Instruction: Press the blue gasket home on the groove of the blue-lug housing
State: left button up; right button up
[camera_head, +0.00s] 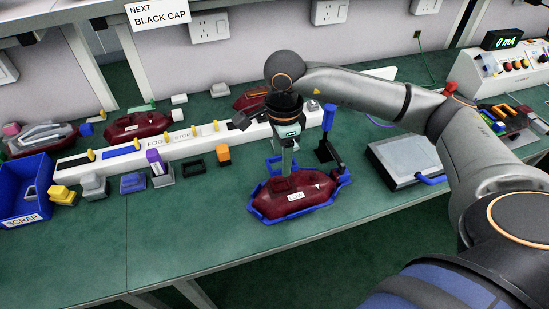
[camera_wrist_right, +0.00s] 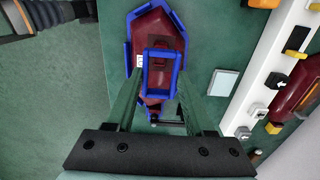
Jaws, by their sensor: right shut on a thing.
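The blue gasket (camera_wrist_right: 146,72) is a small rectangular frame between the fingers of my right gripper. It also shows in the head view (camera_head: 269,164). My right gripper (camera_head: 284,172) points down over the dark red housing (camera_head: 305,203) and is shut on the gasket. The housing lies in a blue cradle (camera_head: 262,214) and carries a white label. In the right wrist view the gasket overlaps the near part of the housing (camera_wrist_right: 152,28). I cannot tell whether it touches the housing. The groove and any blue lug are not clear. My left gripper is not in view.
A dark blue upright post (camera_head: 328,135) stands beside the cradle's back. A white rail (camera_head: 200,147) with yellow clips runs behind. Front-left table is clear.

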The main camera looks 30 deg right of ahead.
jog(key=shift+d+f+b, duration=0.1)
jog(key=shift+f+b, duration=0.5)
jog(key=shift+b, duration=0.15)
jog(key=b, duration=0.4)
send_over(282, 184)
notch_tip(282, 184, down, 4)
jog(key=shift+f, duration=0.3)
pick_arm(q)
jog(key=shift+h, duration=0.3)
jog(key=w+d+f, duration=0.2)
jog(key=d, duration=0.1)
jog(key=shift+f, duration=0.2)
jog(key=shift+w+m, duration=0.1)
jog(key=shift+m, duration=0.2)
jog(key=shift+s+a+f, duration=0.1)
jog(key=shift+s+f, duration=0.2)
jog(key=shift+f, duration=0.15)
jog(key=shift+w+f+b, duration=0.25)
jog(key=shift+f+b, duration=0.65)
jog(key=shift+b, duration=0.4)
pick_arm(e)
jog(key=shift+f, duration=1.2)
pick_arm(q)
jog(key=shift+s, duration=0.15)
